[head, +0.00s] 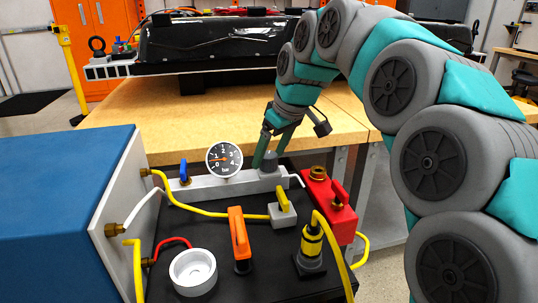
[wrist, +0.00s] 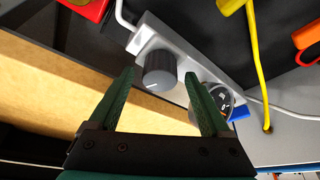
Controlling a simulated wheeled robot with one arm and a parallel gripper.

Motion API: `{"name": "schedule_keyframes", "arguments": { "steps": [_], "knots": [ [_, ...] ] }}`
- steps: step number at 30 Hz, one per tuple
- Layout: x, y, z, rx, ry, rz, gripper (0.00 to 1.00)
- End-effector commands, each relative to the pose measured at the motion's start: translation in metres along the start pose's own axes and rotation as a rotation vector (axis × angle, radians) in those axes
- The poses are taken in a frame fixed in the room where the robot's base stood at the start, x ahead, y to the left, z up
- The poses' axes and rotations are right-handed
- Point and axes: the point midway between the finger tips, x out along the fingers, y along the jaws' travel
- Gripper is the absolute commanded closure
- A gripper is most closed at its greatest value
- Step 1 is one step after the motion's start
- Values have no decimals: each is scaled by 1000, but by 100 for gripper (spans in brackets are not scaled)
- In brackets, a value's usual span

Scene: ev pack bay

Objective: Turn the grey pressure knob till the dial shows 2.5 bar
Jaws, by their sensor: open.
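The grey pressure knob (head: 270,159) stands on a light grey manifold bar (head: 212,189). It also shows in the wrist view (wrist: 160,72), with a pale mark on its face. The round white dial (head: 224,159) stands on the same bar, left of the knob. Its red needle seems to point left, near 1; the exact reading is too small to tell. My gripper (head: 268,150) is open at the knob. In the wrist view my gripper (wrist: 159,74) has one finger on each side of the knob, with gaps showing. The right finger partly covers the dial (wrist: 218,98).
A blue lever (head: 184,171) sits left of the dial. A red block (head: 328,206) stands right of the bar. Orange (head: 239,233) and yellow (head: 284,198) handles, hoses and a white cup (head: 193,271) crowd the black panel in front. A wooden bench (head: 150,115) lies behind.

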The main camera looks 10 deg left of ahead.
Motion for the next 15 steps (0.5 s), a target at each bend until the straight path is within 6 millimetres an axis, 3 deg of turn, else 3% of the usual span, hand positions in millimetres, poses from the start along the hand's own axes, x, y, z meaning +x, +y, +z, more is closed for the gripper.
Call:
{"name": "schedule_keyframes", "arguments": {
  "steps": [4, 11, 15],
  "knots": [
    [10, 0, 0, 0, 2, 1, 19],
    [11, 0, 0, 0, 2, 2, 19],
    [11, 0, 0, 0, 2, 2, 34]
  ]
}}
